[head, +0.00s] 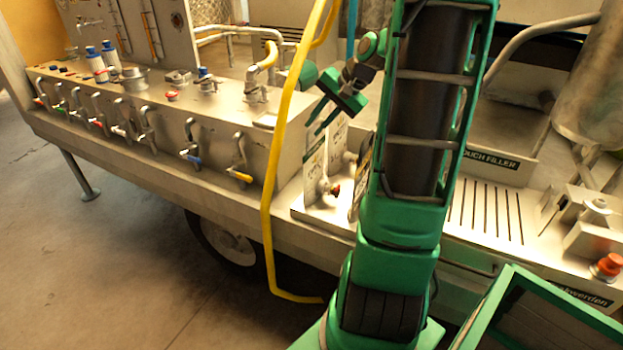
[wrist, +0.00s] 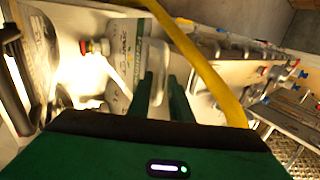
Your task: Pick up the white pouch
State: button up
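A white pouch (head: 315,168) with printed markings stands upright on the metal deck, behind and left of my arm in the head view. In the wrist view a white pouch with green print (wrist: 136,62) lies just beyond the fingertips. My gripper (head: 316,122) is above the pouch in the head view, its two green fingers apart. In the wrist view the fingers of my gripper (wrist: 162,82) are also apart, with a pale edge showing between them. I cannot tell whether they touch the pouch. My arm hides part of the deck behind it.
A yellow hose (head: 275,165) hangs left of the pouch and crosses close by in the wrist view. A second, greyish pouch (wrist: 38,52) stands at left there. A row of taps (head: 147,127) lines the trailer. A slotted drain (head: 485,210) and red button (head: 609,264) are right.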

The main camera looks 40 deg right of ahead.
jog(key=shift+c, duration=0.4)
grip_shut()
jog(key=shift+r, duration=0.1)
